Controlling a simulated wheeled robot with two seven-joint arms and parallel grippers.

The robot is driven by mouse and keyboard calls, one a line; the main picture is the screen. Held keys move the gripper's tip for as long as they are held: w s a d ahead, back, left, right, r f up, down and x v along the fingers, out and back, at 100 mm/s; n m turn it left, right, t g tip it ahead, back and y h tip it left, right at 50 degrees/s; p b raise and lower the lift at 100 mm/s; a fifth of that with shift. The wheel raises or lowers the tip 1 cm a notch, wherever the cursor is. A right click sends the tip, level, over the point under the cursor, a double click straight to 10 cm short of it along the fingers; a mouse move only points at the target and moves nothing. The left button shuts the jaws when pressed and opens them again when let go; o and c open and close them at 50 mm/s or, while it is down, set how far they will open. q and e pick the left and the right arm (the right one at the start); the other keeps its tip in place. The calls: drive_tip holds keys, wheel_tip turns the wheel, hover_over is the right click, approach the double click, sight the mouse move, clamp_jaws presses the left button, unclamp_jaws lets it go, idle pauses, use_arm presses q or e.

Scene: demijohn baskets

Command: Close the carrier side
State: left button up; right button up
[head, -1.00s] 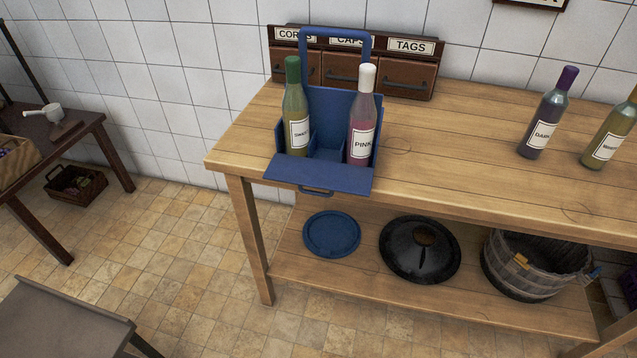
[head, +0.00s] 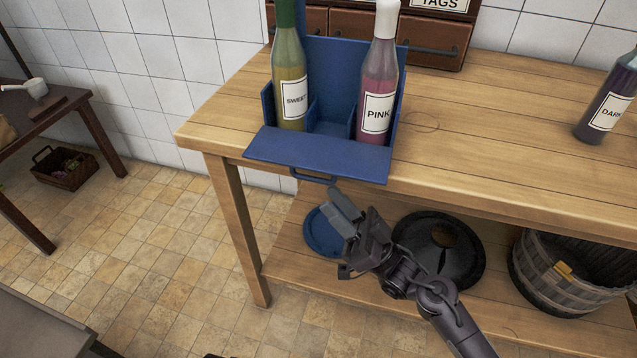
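The blue carrier (head: 268,104) stands on the wooden workbench near its left end. Its side panel (head: 318,153) is folded down flat toward me and sticks out over the bench's front edge. A small blue handle (head: 314,177) is on the panel's outer edge. A green-capped bottle labelled SWEET (head: 291,75) and a white-capped bottle labelled PINK (head: 378,85) stand upright inside. My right gripper (head: 338,212) is just below and right of the handle, apart from it. Its two fingers look separated, with nothing seen between them. My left gripper is not in view.
The workbench (head: 470,130) is clear to the carrier's right up to a DARK bottle (head: 610,100). Drawers (head: 430,40) stand behind. The lower shelf holds a blue disc (head: 322,236), a black lid (head: 470,255) and a slatted tub (head: 560,280).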

sight(318, 161)
drive_tip(key=x, duration=0.5)
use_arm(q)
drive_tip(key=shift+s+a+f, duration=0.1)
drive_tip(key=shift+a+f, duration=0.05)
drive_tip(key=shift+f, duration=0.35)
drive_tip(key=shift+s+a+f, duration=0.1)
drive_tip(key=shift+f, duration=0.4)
use_arm(e)
drive_tip(key=shift+f, duration=0.1)
clamp_jaws()
